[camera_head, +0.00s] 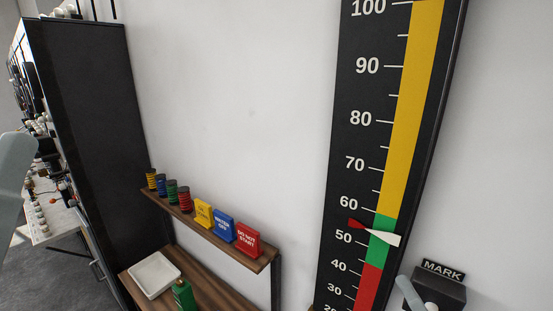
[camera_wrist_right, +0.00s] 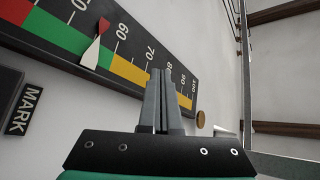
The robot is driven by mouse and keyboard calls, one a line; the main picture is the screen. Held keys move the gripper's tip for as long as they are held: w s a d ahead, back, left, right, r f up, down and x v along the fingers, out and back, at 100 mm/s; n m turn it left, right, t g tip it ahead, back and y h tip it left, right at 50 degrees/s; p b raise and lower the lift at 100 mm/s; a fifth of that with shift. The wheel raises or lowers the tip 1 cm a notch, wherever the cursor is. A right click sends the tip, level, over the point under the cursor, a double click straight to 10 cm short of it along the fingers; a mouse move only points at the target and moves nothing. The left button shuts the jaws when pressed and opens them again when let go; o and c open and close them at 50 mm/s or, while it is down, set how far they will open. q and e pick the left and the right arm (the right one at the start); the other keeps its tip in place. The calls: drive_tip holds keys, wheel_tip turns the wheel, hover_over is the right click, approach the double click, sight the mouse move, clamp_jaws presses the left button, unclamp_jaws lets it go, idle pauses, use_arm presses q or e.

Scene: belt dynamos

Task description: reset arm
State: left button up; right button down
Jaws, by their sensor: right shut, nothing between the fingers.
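My right gripper (camera_wrist_right: 160,102) shows in the right wrist view, its two grey fingers shut together with nothing between them. Behind the fingertips is the tall black gauge board, and I cannot tell how far apart they are. In the head view a pale grey part, probably of my right arm, shows at the lower right by the MARK box. A pale grey part of mine also enters at the left edge. My left gripper is not in view.
The gauge (camera_head: 360,130) has a red and white pointer (camera_head: 377,233) just above 50. The MARK box (camera_head: 455,291) is at its lower right. A wooden shelf (camera_head: 258,264) holds several coils and three signs; below are a white tray (camera_head: 155,275) and green object (camera_head: 184,295).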

drive_tip(key=s+a+r+n+t+y+p, duration=0.1)
drive_tip(key=a+r+n+y+p, duration=0.15)
drive_tip(key=r, duration=0.55)
drive_tip(key=s+a+r+n+y+p, duration=0.1)
drive_tip(key=s+a+r+n, duration=0.15)
drive_tip(key=r, duration=0.55)
drive_tip(key=s+a+r+n+t+y+p, duration=0.1)
drive_tip(key=a+r+n, duration=0.2)
drive_tip(key=r, duration=0.5)
use_arm(q)
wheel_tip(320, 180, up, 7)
drive_tip(key=p, duration=0.1)
use_arm(e)
drive_tip(key=s+d+r+t+h, duration=0.3)
drive_tip(key=d+r+h, duration=0.1)
drive_tip(key=r+h, duration=0.4)
drive_tip(key=shift+s+m, duration=0.3)
drive_tip(key=shift+s, duration=0.1)
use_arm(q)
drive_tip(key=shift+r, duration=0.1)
use_arm(e)
drive_tip(key=shift+d+h, duration=0.1)
drive_tip(key=shift+h, duration=0.15)
